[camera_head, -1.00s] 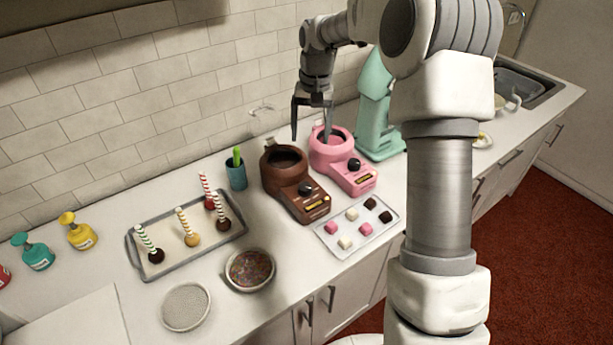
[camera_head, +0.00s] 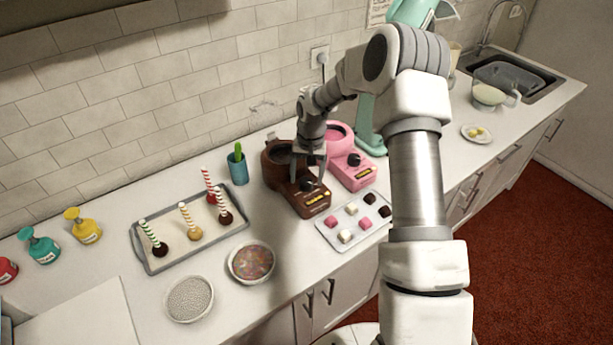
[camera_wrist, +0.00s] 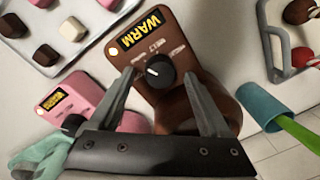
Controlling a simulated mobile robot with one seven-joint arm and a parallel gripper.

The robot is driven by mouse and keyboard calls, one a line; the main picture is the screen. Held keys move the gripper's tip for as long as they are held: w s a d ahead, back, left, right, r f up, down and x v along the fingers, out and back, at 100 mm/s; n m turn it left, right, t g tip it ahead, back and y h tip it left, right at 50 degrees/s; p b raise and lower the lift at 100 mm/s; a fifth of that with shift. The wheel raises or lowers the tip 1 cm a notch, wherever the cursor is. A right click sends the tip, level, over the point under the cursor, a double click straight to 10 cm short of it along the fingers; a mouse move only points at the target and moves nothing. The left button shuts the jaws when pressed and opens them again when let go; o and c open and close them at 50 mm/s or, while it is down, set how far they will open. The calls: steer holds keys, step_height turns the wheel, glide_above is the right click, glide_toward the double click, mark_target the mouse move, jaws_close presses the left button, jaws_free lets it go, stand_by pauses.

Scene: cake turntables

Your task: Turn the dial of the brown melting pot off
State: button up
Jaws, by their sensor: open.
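The brown melting pot (camera_head: 283,185) stands on the counter, with its control face toward the counter's front. In the wrist view its brown body (camera_wrist: 182,40) shows a black dial (camera_wrist: 160,71) with a white pointer line, beside a lit yellow "WARM" label (camera_wrist: 141,30). My gripper (camera_head: 308,181) is above the pot's front. In the wrist view my gripper (camera_wrist: 160,85) is open, with one finger on each side of the dial and the dial between the fingertips. I cannot tell whether the fingers touch it. The dial is mostly hidden by my gripper in the head view.
A pink melting pot (camera_head: 352,165) stands close on the right. A tray of sweets (camera_head: 330,239) lies in front, and a blue cup (camera_head: 238,172) and cake-pop tray (camera_head: 150,267) are to the left. A mint mixer (camera_head: 368,125) stands behind.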

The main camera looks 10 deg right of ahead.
steer(key=shift+f, duration=0.45)
jaws_close()
stand_by(0.3)
steer(key=n+b, duration=0.2)
steer(key=n, duration=0.2)
steer(key=shift+b, duration=0.3)
steer(key=n+b, duration=0.1)
steer(key=n, duration=0.4)
steer(key=shift+w+n+g, duration=0.1)
steer(key=shift+n+g, duration=0.2)
steer(key=shift+n, duration=0.1)
